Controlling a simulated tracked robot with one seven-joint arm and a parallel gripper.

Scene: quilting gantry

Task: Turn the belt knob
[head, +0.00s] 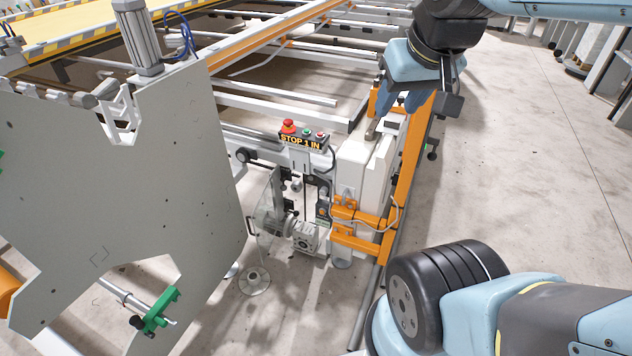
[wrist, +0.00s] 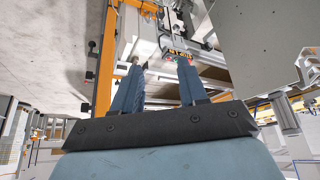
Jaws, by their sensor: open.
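My gripper (head: 397,104) hangs at the upper right of the head view, over the top of a white machine housing (head: 353,163). In the wrist view its two blue fingers are apart with nothing held between them (wrist: 161,68). A small grey upright piece (head: 371,129) stands on the housing top, just below and left of the fingers. A black round knob (head: 243,155) sits on the machine further left, well away from my gripper. I cannot tell which of these, if either, is the belt knob. The housing also shows beyond the fingers in the wrist view (wrist: 145,38).
A control box (head: 303,140) with a red stop button (head: 288,126) stands left of the housing. An orange frame post (head: 407,170) rises close on the right. A large grey plate (head: 120,170) fills the left. Concrete floor (head: 530,170) is clear to the right.

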